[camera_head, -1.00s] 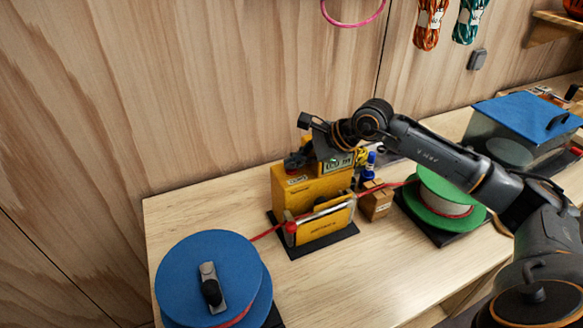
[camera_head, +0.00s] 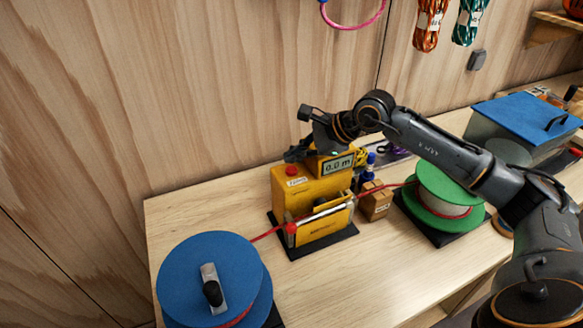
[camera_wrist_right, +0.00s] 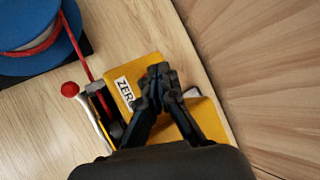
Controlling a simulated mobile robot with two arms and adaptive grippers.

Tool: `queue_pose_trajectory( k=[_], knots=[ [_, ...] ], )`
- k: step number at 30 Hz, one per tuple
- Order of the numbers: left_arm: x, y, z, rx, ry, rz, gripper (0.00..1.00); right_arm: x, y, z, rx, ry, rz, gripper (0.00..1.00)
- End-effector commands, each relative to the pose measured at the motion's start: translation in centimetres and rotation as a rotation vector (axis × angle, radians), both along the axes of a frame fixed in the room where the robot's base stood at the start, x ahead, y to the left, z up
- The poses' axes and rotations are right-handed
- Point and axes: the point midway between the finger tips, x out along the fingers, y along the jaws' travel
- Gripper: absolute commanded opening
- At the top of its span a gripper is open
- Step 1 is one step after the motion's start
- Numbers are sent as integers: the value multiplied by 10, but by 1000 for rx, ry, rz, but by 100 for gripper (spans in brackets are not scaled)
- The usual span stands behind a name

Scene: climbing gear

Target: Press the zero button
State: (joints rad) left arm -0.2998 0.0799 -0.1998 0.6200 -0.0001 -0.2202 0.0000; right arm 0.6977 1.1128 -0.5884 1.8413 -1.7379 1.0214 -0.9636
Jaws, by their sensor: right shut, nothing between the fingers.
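The yellow rope-measuring machine (camera_head: 312,190) stands on the workbench, and also shows in the wrist view (camera_wrist_right: 148,62). Its red button (camera_head: 291,171) is on the top left, above a white label (camera_head: 297,181). In the wrist view the ZERO label (camera_wrist_right: 123,88) is partly covered by a finger, and the button is hidden. The display (camera_head: 338,165) reads 0.0 m. My right gripper (camera_head: 292,155) is shut and empty, just behind and above the button, apart from it in the head view. Its fingertips (camera_wrist_right: 158,75) meet in the wrist view. My left gripper is not in view.
A red rope (camera_head: 266,234) runs through the machine between a blue spool (camera_head: 200,262) and a green spool (camera_head: 430,212). A wooden wall (camera_head: 200,90) rises close behind. The bench front is clear.

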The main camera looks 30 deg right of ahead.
Motion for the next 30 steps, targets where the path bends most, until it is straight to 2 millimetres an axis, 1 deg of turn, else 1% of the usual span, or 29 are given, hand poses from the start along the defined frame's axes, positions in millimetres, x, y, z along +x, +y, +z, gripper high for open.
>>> queue_pose_trajectory(
  k=[1, 3, 9, 12, 30],
  knots=[
    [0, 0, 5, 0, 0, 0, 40, 0, 0, 8, 0, -2, 0, 0],
    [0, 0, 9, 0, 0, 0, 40, 0, 0, 15, 0, -2, 0, 0],
    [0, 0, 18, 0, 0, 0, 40, 0, 0, 36, 0, -3, -1, 0],
    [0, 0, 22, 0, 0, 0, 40, 0, 0, 43, 0, -2, 0, 0],
    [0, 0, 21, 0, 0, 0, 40, 0, 0, 43, 0, 0, 0, 0]
  ],
)
